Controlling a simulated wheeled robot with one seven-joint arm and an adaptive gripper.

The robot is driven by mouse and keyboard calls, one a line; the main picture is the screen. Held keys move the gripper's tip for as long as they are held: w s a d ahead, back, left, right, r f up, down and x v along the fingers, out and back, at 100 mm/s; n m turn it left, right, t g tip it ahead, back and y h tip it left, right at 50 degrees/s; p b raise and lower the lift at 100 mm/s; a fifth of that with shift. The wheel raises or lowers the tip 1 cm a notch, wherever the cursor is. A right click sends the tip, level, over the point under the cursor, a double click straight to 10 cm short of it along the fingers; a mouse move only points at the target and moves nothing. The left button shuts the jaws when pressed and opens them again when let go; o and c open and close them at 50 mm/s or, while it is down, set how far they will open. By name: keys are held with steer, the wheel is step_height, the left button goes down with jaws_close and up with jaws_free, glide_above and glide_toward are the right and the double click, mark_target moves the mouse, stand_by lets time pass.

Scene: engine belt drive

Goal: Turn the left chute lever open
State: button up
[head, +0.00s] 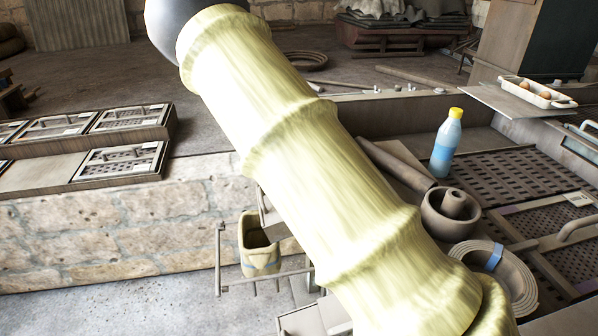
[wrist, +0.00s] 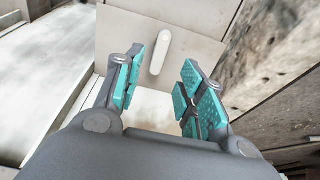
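A pale, rounded lever (wrist: 160,52) is mounted on a flat light panel (wrist: 118,38) in the wrist view. It stands nearly upright in the picture, leaning slightly to the right at its top. My gripper (wrist: 158,88) is open, with its teal-padded fingers spread to either side below the lever. The lever shows in the gap beyond the fingertips, and nothing is between the pads. The wrist view alone does not tell whether this is the left chute lever. In the head view my arm covers the middle, and the gripper and lever cannot be made out.
In the wrist view a rough stone-like surface (wrist: 275,50) is close on the right. In the head view a bottle with a yellow cap (head: 446,145), a round pot (head: 450,214) and a coiled ring (head: 497,275) lie right.

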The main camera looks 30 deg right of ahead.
steer(key=shift+v, duration=2.4)
